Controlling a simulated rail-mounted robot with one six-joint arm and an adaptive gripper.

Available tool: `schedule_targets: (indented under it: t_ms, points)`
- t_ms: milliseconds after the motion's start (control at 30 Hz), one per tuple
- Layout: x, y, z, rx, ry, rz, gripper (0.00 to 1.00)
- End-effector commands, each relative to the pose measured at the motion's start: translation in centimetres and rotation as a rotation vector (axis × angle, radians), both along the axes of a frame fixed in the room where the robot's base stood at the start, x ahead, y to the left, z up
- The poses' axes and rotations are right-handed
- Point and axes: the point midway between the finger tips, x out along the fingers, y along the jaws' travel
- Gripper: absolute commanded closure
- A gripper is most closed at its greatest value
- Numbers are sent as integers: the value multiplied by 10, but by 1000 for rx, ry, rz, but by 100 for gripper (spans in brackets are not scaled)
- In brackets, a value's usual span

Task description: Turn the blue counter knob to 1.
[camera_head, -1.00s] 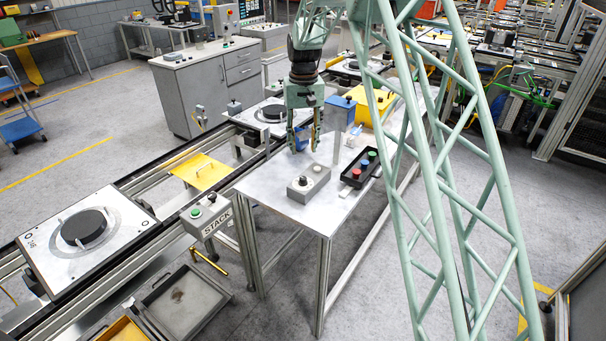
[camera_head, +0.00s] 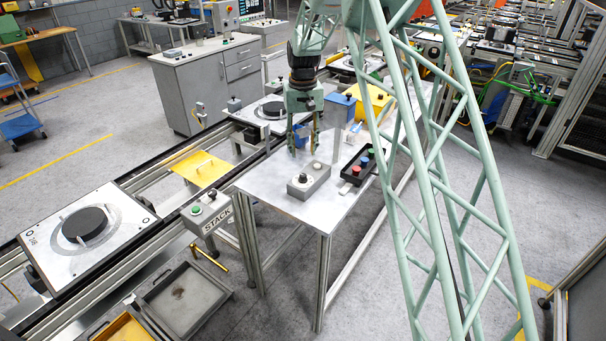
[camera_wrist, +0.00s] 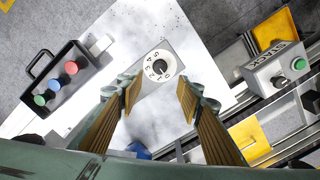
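A white dial with printed numbers and a dark knob (camera_wrist: 161,67) shows in the wrist view just beyond my fingertips. My gripper (camera_head: 303,149) hangs above the table just behind the grey box. In the wrist view its fingers (camera_wrist: 158,90) are spread with nothing between them. A blue box with a black knob (camera_head: 341,103) stands behind my gripper.
A black tray with red, green and blue buttons (camera_head: 358,168) lies right of the grey box. A yellow box (camera_head: 371,99) stands at the back. The STACK control box (camera_head: 207,211) is at the table's left. The table's front part (camera_head: 300,209) is clear.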

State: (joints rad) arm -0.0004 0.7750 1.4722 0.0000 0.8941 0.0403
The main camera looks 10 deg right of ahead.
Motion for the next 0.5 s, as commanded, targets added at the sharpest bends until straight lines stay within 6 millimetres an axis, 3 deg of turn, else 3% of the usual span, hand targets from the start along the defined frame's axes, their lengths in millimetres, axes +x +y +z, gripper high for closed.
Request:
schedule_targets:
  t_ms: [500]
  points:
    - [-1,0,-67,0,3,0,67]
